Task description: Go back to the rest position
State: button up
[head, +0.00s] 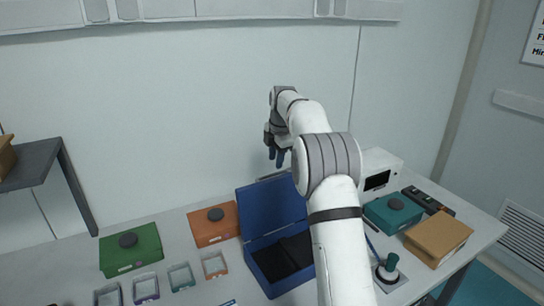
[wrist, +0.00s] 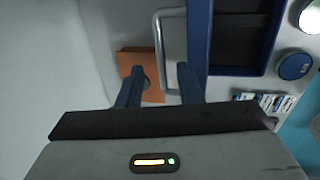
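My gripper (head: 277,158) is raised above the back of the table, over the lid of the open blue case (head: 270,208). Its two blue fingers point down. In the wrist view my gripper (wrist: 158,78) has its fingers apart with nothing held between them. An orange box (wrist: 135,62) with a dark knob shows below and beyond the fingers, clear of them. A pale metal handle (wrist: 158,40) runs beside the blue case (wrist: 202,30). My arm reaches up from the bottom of the head view and hides part of the table.
A green box (head: 130,262) and an orange box (head: 207,232) stand at left, with several small open trays in front. A dark shelf (head: 35,160) juts in left.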

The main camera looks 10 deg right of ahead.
jog(key=s+a+r+m+b, duration=0.1)
jog(key=s+r+m, duration=0.1)
jog(key=s+m, duration=0.35)
jog(key=s+r+m, duration=0.2)
jog(key=s, duration=0.7)
jog(key=s+a+r+m+b, duration=0.1)
jog(key=s+r+m, duration=0.15)
jog(key=s, duration=0.55)
jog(key=s+f+m+b, duration=0.1)
jog(key=s+f+m, duration=0.4)
jog(key=s, duration=0.7)
jog(key=s+f+m+t, duration=0.1)
jog(key=s+f+m, duration=0.4)
jog(key=s, duration=0.6)
jog(key=shift+s+a+f+m+h+b, duration=0.2)
jog(key=shift+s+f+m+h+b, duration=0.15)
jog(key=shift+m, duration=0.45)
